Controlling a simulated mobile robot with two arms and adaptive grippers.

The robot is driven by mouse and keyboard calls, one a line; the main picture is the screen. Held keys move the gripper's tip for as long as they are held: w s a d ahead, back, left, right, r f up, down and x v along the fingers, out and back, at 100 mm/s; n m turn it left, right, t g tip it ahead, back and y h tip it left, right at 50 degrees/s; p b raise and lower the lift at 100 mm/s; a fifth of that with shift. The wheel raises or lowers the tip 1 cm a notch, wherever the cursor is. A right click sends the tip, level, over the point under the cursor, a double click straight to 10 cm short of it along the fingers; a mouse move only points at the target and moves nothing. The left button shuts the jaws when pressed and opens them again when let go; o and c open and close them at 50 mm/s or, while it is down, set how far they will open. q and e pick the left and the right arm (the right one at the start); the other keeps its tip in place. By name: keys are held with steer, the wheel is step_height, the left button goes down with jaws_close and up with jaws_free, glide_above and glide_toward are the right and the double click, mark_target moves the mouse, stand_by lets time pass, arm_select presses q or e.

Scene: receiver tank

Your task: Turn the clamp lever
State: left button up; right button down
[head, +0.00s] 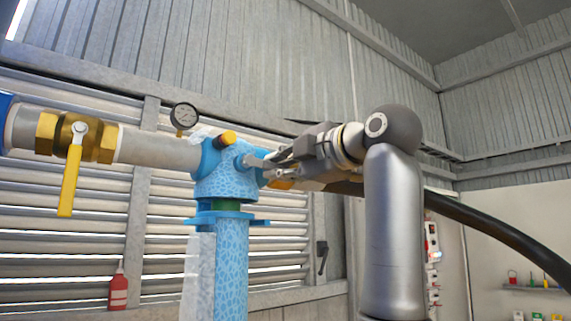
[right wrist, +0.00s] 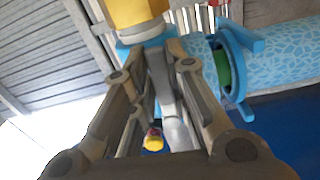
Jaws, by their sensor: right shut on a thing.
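The blue patterned receiver fitting (head: 225,185) stands upright at the centre of the head view. A blue collar with a green ring (right wrist: 224,70) lies just right of the fingers; the green ring (head: 233,206) also shows in the head view. My left gripper is not in view.
A brass valve with a yellow handle (head: 70,180) sits on the grey pipe (head: 155,149) at left. A gauge (head: 184,116) stands above the pipe. A black hose (head: 490,222) runs right behind my arm. A red bottle (head: 118,290) is at lower left.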

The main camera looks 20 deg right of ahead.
steer(key=f+m+b, duration=0.1)
steer(key=m+b, duration=0.1)
steer(key=m, duration=0.1)
steer(key=a+f+m+b, duration=0.1)
steer(key=f+m+b, duration=0.1)
steer(key=a+f+m+b, duration=0.1)
steer(key=m+b, duration=0.1)
steer(key=m, duration=0.1)
steer(key=shift+s+f+m, duration=0.3)
steer(key=shift+s+f, duration=0.05)
steer(key=shift+s+a+f+m+b, duration=0.25)
steer(key=shift+a+m+b, duration=0.4)
steer(key=shift+m, duration=0.8)
steer(key=shift+s+a+f+m+b, duration=0.25)
steer(key=shift+a+m+b, duration=0.4)
steer(key=shift+m, duration=0.75)
steer(key=shift+s+a+f+m+b, duration=0.2)
steer(key=shift+a+m+b, duration=0.4)
steer(key=shift+m, duration=0.85)
steer(key=shift+s+a, duration=0.1)
steer(key=shift+r, duration=0.1)
steer(key=c, duration=1.4)
jaws_free()
steer(key=shift+s+a, duration=0.1)
